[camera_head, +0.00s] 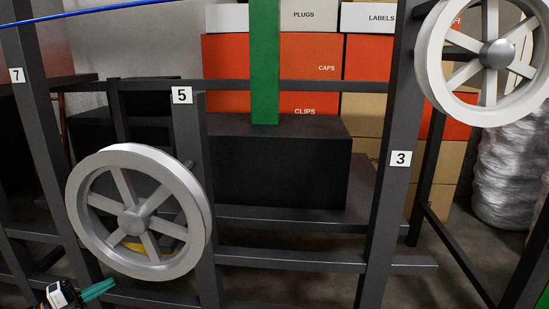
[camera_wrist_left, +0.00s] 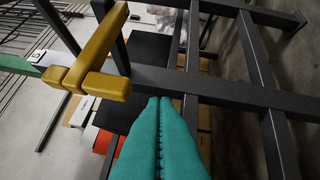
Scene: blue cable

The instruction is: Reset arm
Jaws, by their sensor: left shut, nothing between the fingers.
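My left gripper (camera_head: 108,287) is low at the left edge of the head view, below the left grey wheel (camera_head: 132,222). Its teal fingers also show in the left wrist view (camera_wrist_left: 160,101), pressed together with nothing between them. Only a small part of the left arm shows in the head view. The blue cable (camera_head: 110,6) crosses the top left of the head view, well above the gripper. My right gripper is not in view.
Dark metal posts carry labels 7 (camera_head: 17,75), 5 (camera_head: 182,96) and 3 (camera_head: 401,158). A white wheel (camera_head: 495,55) is at upper right. A green post (camera_head: 265,60) stands on a black block (camera_head: 280,165). A yellow forked piece (camera_wrist_left: 108,85) is left of the fingers in the wrist view.

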